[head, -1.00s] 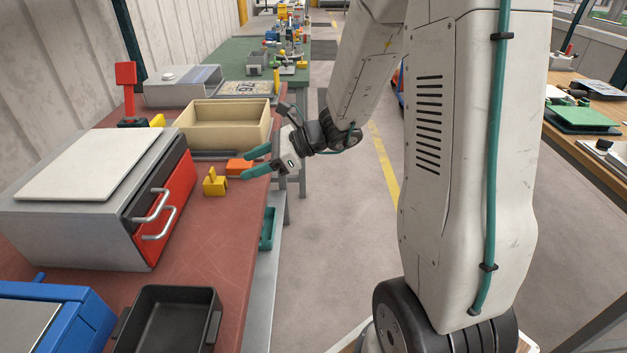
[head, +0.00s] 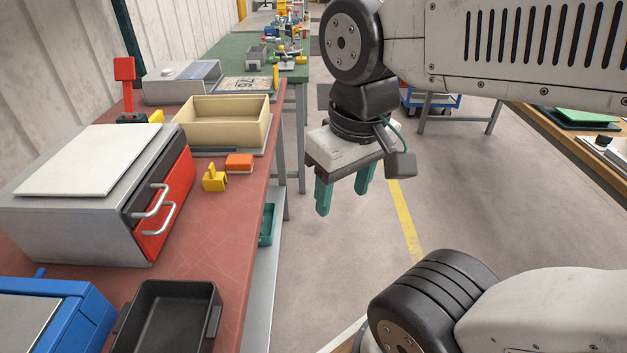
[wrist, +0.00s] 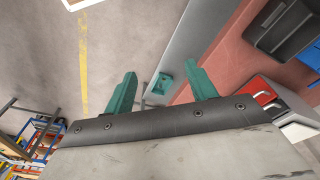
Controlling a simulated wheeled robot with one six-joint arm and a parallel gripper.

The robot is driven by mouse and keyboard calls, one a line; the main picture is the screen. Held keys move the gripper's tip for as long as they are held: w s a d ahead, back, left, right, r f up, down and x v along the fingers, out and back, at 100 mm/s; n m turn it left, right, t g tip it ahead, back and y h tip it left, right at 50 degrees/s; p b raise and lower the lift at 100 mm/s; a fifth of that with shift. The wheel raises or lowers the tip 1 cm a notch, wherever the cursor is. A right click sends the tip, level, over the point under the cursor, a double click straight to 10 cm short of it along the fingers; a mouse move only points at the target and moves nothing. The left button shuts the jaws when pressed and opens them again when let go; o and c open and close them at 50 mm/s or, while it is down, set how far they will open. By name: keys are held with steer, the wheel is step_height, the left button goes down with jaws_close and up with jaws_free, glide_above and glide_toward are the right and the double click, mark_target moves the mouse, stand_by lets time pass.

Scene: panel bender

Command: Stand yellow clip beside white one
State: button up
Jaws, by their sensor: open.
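A small yellow clip (head: 214,180) stands on the red bench top, right of the red-fronted drawer cabinet, in the head view. An orange block (head: 240,162) lies just behind it. I cannot make out a white clip in either view. My gripper (head: 344,190) is open and empty, its teal fingers pointing down over the floor aisle, to the right of the bench edge and well apart from the yellow clip. My gripper (wrist: 162,76) also shows in the wrist view, with nothing between its fingers.
On the red bench (head: 206,250) stand the drawer cabinet (head: 60,232), a beige open box (head: 223,136) and a black tray (head: 146,320). The bench in front of the yellow clip is clear.

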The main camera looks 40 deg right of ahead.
steer(key=n+t+y, duration=0.1)
steer(key=n+y, duration=0.3)
steer(key=n, duration=0.7)
glide_above(213, 166)
steer(key=s+d, duration=0.2)
step_height(213, 166, down, 8)
steer(key=x, duration=0.7)
steer(key=shift+w+f, duration=0.25)
steer(key=shift+w, duration=0.1)
steer(key=c, duration=1.1)
steer(key=shift+r, duration=0.2)
